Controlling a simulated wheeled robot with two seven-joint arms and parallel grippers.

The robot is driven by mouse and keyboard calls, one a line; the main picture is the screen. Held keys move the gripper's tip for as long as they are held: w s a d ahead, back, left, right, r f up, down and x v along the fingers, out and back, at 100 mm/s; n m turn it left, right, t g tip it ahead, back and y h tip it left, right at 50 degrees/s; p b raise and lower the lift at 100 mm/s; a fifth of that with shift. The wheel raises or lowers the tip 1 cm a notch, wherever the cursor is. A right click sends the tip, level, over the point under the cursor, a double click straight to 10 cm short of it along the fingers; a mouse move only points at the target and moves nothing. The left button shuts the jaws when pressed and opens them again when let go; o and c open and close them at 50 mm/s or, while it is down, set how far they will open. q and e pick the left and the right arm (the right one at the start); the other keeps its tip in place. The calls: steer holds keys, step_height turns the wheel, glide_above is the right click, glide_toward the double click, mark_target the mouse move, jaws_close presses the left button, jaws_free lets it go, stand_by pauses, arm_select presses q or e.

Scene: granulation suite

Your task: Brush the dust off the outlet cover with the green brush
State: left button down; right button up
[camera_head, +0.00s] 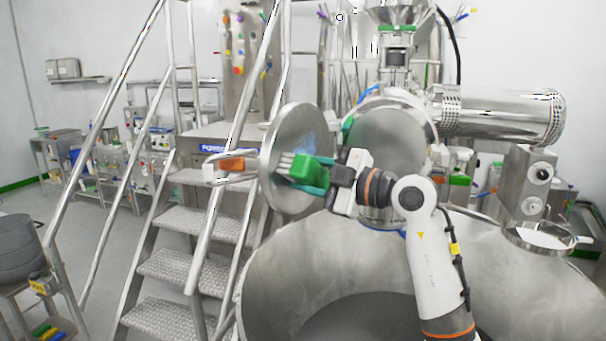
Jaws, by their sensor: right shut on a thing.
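The outlet cover (282,138) is a round, upright steel disc left of the open outlet. A bluish dust patch (308,140) shows on its face. My right gripper (328,174) is shut on the green brush (307,168). The brush lies in front of the lower right part of the cover, just below the dust patch. I cannot tell whether its bristles touch the cover. The brush and gripper hide part of the cover's face. My left gripper is not in view.
A bent metal handle with an orange part (232,164) sits left of the cover. Steel stairs with rails (190,225) stand close by on the left. The open round outlet (385,140) is behind my right wrist. A large steel vessel (290,265) fills the space below.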

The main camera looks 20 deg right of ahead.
mark_target(312, 168)
steer(key=shift+w+d+p, duration=0.95)
steer(key=shift+w+d, duration=0.75)
steer(key=shift+d, duration=0.15)
steer(key=shift+w+d+r+p, duration=0.35)
steer(key=shift+w+d+p, duration=0.35)
steer(key=shift+p, duration=0.2)
steer(key=shift+w+d+r+p, duration=0.35)
steer(key=shift+w+d+p, duration=0.25)
steer(key=shift+d+p, duration=0.25)
steer(key=s+a+p, duration=0.2)
steer(key=a+p, duration=0.1)
steer(key=shift+s+a, duration=0.15)
steer(key=shift+s, duration=0.25)
steer(key=s+a+p, duration=0.1)
steer(key=a+p, duration=0.1)
steer(key=shift+s+p, duration=0.3)
steer(key=shift+s+a+p, duration=0.85)
steer(key=shift+s+a, duration=0.1)
steer(key=shift+a, duration=0.05)
steer(key=shift+s+a, duration=0.85)
steer(key=shift+a, duration=0.15)
steer(key=shift+w+d+r, duration=0.1)
steer(key=shift+r, duration=0.4)
steer(key=shift+w+d, duration=1.95)
steer(key=shift+d, duration=0.3)
steer(key=shift+w+d, duration=1.95)
steer(key=shift+d, duration=0.3)
